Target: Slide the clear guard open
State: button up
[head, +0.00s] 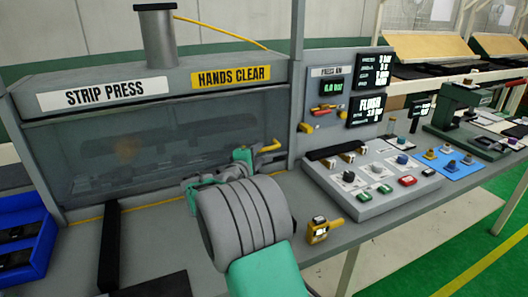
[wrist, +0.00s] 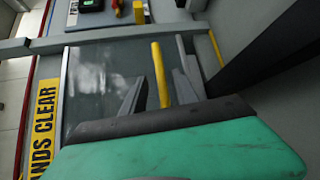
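The clear guard (head: 125,150) is a see-through panel across the front of the strip press, with dark tooling dimly visible behind it. It also shows in the wrist view (wrist: 100,85). A yellow handle (head: 271,146) stands at the guard's right end, and the wrist view shows it as a yellow bar (wrist: 160,75). My gripper (wrist: 163,85) is open, with one grey finger on each side of the bar. Gaps show beside the bar, so the fingers do not look closed on it. In the head view my wrist hides part of the guard's lower right area.
The press frame's right post (head: 296,80) stands beside the handle. A button panel (head: 372,182) lies to the right, with a small yellow device (head: 319,231) in front of it. A blue bin (head: 25,240) is at the far left.

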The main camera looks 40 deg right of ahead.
aim_at(264, 150)
jog(key=x, duration=0.5)
jog(key=shift+w+d+f, duration=0.1)
jog(key=shift+d, duration=0.05)
jog(key=shift+c, duration=0.2)
grip_shut()
jog(key=shift+p, duration=0.3)
dwell(0.7)
